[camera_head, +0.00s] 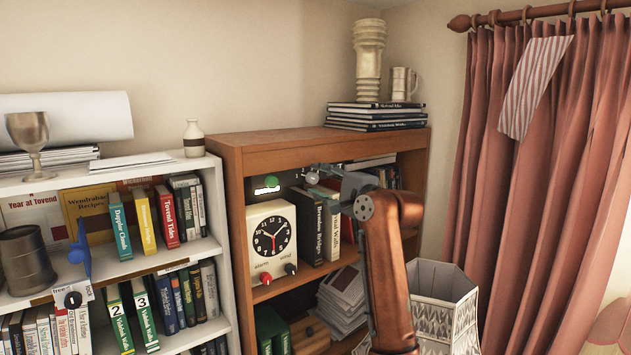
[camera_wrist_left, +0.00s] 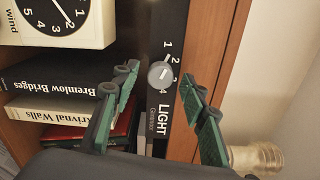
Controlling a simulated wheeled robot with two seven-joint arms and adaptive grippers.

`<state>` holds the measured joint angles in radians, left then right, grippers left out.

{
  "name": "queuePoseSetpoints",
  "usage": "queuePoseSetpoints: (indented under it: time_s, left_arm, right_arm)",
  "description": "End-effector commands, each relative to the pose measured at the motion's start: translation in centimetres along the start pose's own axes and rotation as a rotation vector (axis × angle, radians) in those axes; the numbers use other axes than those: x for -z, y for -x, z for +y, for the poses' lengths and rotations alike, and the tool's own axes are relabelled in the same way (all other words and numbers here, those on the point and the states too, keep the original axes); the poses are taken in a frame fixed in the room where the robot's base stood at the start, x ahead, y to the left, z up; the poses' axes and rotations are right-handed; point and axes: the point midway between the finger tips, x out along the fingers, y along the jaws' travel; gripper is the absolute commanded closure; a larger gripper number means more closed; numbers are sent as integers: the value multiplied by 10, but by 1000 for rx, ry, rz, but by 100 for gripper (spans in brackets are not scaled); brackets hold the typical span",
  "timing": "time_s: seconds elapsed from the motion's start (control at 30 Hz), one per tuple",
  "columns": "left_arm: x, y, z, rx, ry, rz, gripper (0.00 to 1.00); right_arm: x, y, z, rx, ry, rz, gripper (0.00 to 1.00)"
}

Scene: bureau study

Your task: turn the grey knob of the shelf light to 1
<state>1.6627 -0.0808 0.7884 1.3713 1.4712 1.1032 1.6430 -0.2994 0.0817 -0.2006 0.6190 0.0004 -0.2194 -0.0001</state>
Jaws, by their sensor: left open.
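The grey knob (camera_wrist_left: 160,75) is on a black panel (camera_wrist_left: 158,20) marked LIGHT with numbers 1 to 4. Its pale pointer mark points roughly toward 2 in the left wrist view. My left gripper (camera_wrist_left: 163,83) is open there, with one green finger on each side of the knob. Visible gaps separate both fingers from the knob; how far away it is in depth I cannot tell. In the head view my left gripper (camera_head: 317,180) is at the upper front of the wooden bookcase (camera_head: 336,141).
A cream clock (camera_head: 271,240) with red and black knobs stands left of the gripper. Books (camera_head: 306,225) stand below it. A white shelf (camera_head: 120,268) with a small black dial (camera_head: 72,299) is at left. A patterned basket (camera_head: 445,300) and pink curtain (camera_head: 540,200) are at right.

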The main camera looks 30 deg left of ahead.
Motion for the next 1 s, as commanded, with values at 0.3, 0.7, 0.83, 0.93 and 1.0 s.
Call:
queuePoseSetpoints:
  time_s: [0.3, 0.7, 0.83, 0.93, 1.0]
  left_arm:
    - [1, 67, 0, 1, 0, 2, 60]
    - [0, 104, 0, -1, 1, 0, 60]
    - [0, 104, 0, -1, 1, 0, 60]
    - [0, 104, 0, -1, 1, 0, 60]
    - [0, 104, 0, -1, 0, 0, 60]
  right_arm:
    - [0, 0, -1, 1, -1, 0, 100]
    - [0, 0, -2, 1, -1, 0, 100]
    - [0, 0, -2, 1, -1, 0, 100]
    - [0, 0, -2, 1, -1, 0, 100]
    - [0, 0, -2, 1, -1, 0, 100]
